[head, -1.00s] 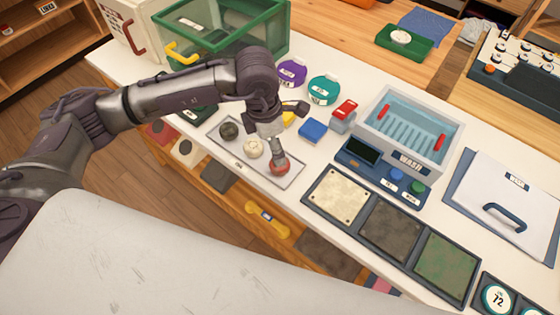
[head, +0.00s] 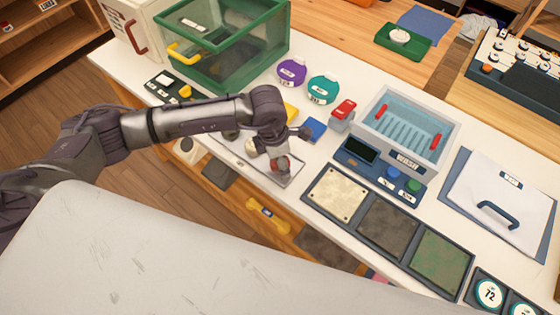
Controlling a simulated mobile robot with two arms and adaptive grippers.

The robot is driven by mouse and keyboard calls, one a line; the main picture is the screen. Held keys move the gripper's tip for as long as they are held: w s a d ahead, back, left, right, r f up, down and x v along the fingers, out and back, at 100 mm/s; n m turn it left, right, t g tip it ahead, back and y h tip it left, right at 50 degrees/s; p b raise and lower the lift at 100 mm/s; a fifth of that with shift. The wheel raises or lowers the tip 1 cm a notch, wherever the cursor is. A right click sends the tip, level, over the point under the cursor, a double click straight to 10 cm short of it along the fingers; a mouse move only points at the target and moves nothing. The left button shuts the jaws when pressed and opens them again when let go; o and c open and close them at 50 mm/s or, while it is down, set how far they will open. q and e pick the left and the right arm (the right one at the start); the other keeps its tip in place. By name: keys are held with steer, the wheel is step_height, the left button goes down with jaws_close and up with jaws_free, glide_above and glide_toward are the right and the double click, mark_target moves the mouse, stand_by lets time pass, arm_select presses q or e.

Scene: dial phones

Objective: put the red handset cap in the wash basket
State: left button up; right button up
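A dark cap (head: 230,134) and a cream cap (head: 251,148) lie in the same tray, largely hidden by my arm. The wash basket (head: 405,127) is pale blue and ribbed with red handles, and sits in the grey wash unit to the right. My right gripper is not in view.
A red-topped grey block (head: 343,114) and a blue block (head: 315,129) stand between tray and wash unit. Three textured panels (head: 387,228) lie in front. A green glass case (head: 225,45) and purple (head: 291,73) and teal (head: 323,89) round items are behind.

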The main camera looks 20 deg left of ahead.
arm_select(q)
steer(key=c, duration=0.9)
steer(key=shift+r, duration=0.15)
